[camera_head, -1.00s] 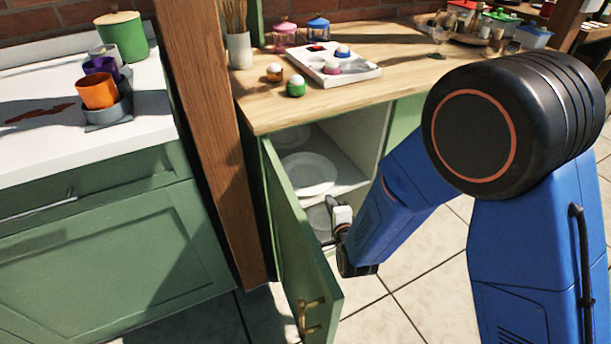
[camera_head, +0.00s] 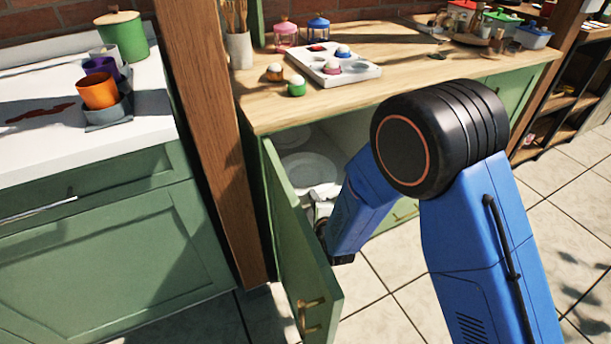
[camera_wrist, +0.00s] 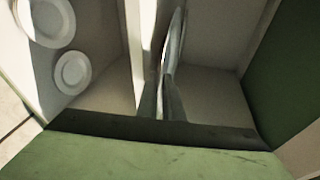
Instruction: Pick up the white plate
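In the head view, a white plate (camera_head: 309,168) lies inside the open cabinet, with another plate (camera_head: 300,136) partly shadowed above it. My gripper (camera_head: 321,212) is at the cabinet opening, just below the plate in the picture and partly hidden by my arm. In the wrist view, a plate (camera_wrist: 176,38) shows almost edge-on just beyond my fingertips (camera_wrist: 160,84). The two fingers stand apart, with a narrow gap between them. I cannot tell whether they touch the plate. Two more white plates (camera_wrist: 72,72) (camera_wrist: 52,18) show at the left of the wrist view.
The open green cabinet door (camera_head: 300,255) stands close at the left of my gripper. A pale divider or shelf (camera_wrist: 134,45) runs beside the edge-on plate. The wooden countertop (camera_head: 262,112) above carries a muffin tray (camera_head: 372,72) and jars. Tiled floor at the right is clear.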

